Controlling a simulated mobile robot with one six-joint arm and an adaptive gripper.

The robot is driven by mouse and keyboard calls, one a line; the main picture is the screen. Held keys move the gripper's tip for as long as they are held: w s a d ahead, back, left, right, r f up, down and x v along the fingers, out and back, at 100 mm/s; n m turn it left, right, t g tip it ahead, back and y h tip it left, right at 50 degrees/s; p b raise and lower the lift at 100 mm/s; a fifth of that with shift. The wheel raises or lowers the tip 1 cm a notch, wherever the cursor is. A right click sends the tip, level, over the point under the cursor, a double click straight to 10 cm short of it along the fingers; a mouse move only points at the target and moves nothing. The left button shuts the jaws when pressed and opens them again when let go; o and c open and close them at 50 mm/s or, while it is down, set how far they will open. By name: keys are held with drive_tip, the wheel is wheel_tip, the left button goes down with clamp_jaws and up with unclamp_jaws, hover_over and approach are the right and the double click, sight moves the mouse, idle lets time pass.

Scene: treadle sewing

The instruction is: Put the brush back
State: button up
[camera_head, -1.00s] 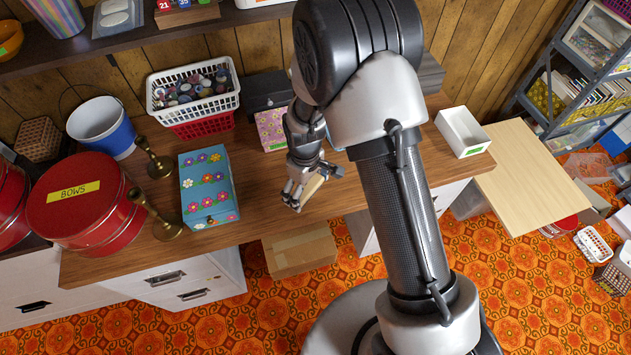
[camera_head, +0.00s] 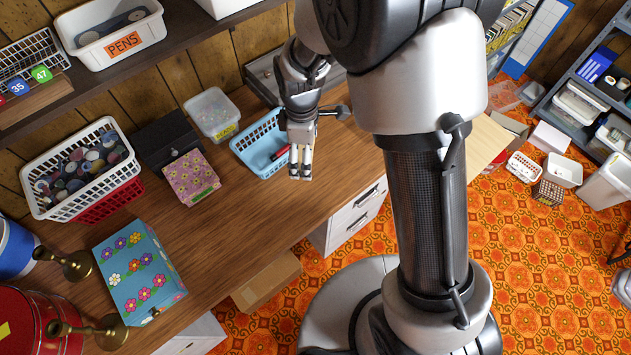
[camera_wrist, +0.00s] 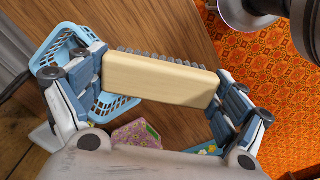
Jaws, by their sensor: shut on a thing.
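The brush (camera_wrist: 160,80) shows in the wrist view as a pale wooden block with a row of dark grey bristles along its far edge. My gripper (camera_wrist: 158,88) is shut on it, with one finger pad at each end of the block. In the head view my gripper (camera_head: 300,172) hangs above the wooden desk near its front edge, just right of a blue basket. The brush is hidden behind the fingers there. The blue basket (camera_head: 240,147) stands on the desk with a small red item (camera_head: 280,153) in it; it also shows in the wrist view (camera_wrist: 48,50).
A clear tub (camera_head: 212,112), a floral pink box (camera_head: 191,176), a floral blue box (camera_head: 138,270) and a white basket (camera_head: 60,210) of round items stand left on the desk (camera_head: 240,225). The desk between the boxes and front edge is clear.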

sight(306, 194)
wheel_tip(306, 194, down, 19)
drive_tip(key=b, duration=0.5)
drive_tip(key=shift+s+r, duration=0.1)
drive_tip(key=shift+r, duration=0.05)
drive_tip(key=shift+f+b, duration=0.2)
drive_tip(key=shift+b, duration=0.15)
drive_tip(key=o, duration=0.7)
drive_tip(key=shift+o, duration=0.2)
drive_tip(key=shift+r, duration=0.1)
wheel_tip(306, 194, up, 12)
drive_tip(key=p, duration=0.4)
drive_tip(key=shift+r, duration=0.2)
